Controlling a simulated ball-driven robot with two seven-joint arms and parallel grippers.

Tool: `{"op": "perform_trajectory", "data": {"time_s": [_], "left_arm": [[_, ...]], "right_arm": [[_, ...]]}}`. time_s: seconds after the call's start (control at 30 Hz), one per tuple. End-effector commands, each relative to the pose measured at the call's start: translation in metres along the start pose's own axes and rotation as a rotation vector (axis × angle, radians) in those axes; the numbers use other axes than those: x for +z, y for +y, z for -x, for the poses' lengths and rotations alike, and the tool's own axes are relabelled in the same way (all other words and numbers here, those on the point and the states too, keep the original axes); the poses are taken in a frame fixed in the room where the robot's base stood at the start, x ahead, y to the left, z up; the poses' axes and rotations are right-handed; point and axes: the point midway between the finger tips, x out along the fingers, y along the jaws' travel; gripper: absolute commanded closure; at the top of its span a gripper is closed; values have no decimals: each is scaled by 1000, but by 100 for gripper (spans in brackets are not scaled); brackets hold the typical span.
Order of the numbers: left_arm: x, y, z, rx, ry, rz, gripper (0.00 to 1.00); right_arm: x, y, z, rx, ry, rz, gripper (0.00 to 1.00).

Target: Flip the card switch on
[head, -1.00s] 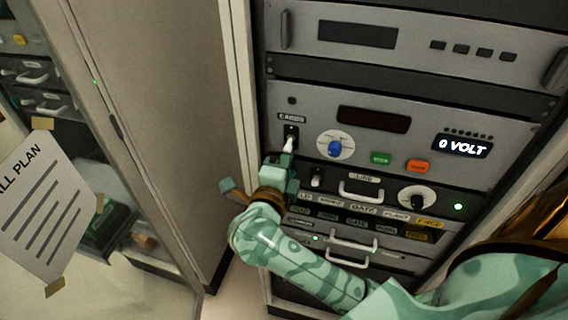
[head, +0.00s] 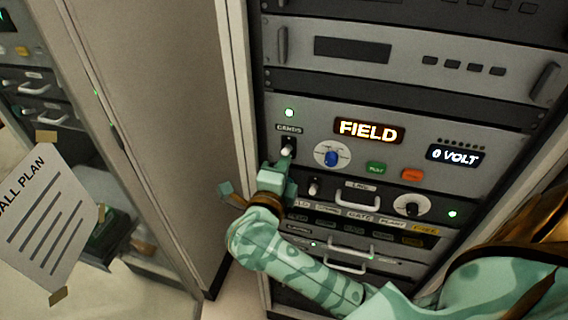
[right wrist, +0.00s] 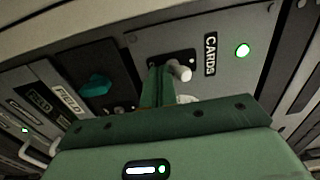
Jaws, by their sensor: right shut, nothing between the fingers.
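The card switch (head: 287,151) is a pale lever on a black plate under the CARDS label, at the left of the grey rack panel. In the right wrist view its round white tip (right wrist: 181,72) sticks out beside the CARDS label. The green lamp (head: 289,113) above the label is lit; it also glows in the right wrist view (right wrist: 242,50). My right gripper (head: 281,168) is shut and empty, just below the lever. In the right wrist view its fingers (right wrist: 158,88) are close beside the lever; I cannot tell whether they touch. My left gripper is not in view.
The same panel has a lit FIELD display (head: 368,131), a blue knob (head: 331,158), a green button (head: 376,168), an orange button (head: 412,175) and a 0 VOLT display (head: 455,155). A lower unit has a white handle (head: 357,196). A wall plan (head: 48,225) hangs at left.

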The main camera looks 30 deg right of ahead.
Motion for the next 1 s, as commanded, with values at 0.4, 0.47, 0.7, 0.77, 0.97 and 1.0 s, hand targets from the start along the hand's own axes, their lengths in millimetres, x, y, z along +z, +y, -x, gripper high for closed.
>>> {"op": "perform_trajectory", "data": {"time_s": [0.4,0.47,0.7,0.77,0.97,1.0], "left_arm": [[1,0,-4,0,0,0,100],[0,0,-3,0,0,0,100],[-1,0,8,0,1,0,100],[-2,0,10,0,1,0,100],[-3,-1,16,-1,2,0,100],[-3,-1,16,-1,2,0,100]], "right_arm": [[0,13,1,0,0,1,100],[0,13,4,1,-1,0,100],[0,12,31,4,-1,2,100],[0,12,39,4,-1,1,100],[0,13,63,4,-1,2,100],[0,13,67,4,-1,2,100]]}}
